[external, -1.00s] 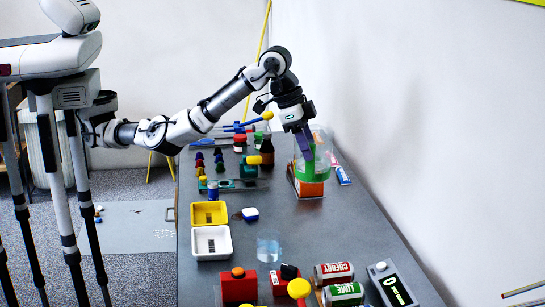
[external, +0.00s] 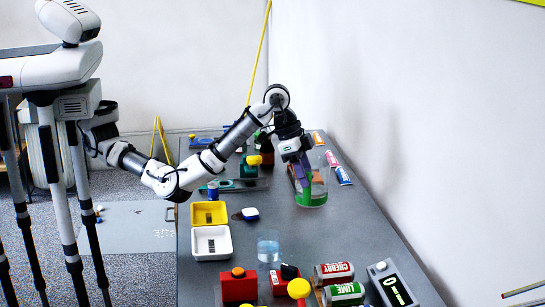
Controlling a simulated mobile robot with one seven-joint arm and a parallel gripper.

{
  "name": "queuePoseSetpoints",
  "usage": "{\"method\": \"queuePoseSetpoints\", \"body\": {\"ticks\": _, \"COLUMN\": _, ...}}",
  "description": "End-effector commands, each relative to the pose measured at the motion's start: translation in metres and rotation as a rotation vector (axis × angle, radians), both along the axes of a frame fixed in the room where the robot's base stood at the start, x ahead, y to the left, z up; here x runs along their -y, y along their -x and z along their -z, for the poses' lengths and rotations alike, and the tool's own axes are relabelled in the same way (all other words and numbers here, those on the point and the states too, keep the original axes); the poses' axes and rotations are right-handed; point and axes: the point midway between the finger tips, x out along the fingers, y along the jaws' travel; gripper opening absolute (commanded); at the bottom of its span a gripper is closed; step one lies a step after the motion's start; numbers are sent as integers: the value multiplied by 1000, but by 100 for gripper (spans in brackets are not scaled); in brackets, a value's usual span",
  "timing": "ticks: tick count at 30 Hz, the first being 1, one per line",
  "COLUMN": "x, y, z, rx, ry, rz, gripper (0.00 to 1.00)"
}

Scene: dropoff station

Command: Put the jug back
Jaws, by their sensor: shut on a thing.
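The jug (external: 317,198) is a clear vessel with a green band and green tint, at the right side of the grey table. My gripper (external: 301,171), with purple fingers, is shut on the jug at its left side, near the upper part. The jug looks upright. Its bottom is at or close to the table top; I cannot tell whether it touches. A brownish-orange shape shows through the jug's clear wall.
The grey table (external: 335,230) is clear between jug and cans.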

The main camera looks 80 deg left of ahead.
Motion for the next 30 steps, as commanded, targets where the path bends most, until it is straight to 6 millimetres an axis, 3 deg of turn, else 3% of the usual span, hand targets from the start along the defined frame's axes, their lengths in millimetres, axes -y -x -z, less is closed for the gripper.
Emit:
{"method": "queuePoseSetpoints", "body": {"ticks": 18, "x": 1, "y": 1, "z": 67, "rx": 1, "ry": 0, "rz": 0, "gripper": 0}}
{"method": "queuePoseSetpoints", "body": {"ticks": 29, "x": 0, "y": 0, "z": 72, "rx": 1, "ry": 0, "rz": 0, "gripper": 0}}
{"method": "queuePoseSetpoints", "body": {"ticks": 30, "x": 0, "y": 1, "z": 73, "rx": 0, "ry": 0, "rz": 0, "gripper": 38}}
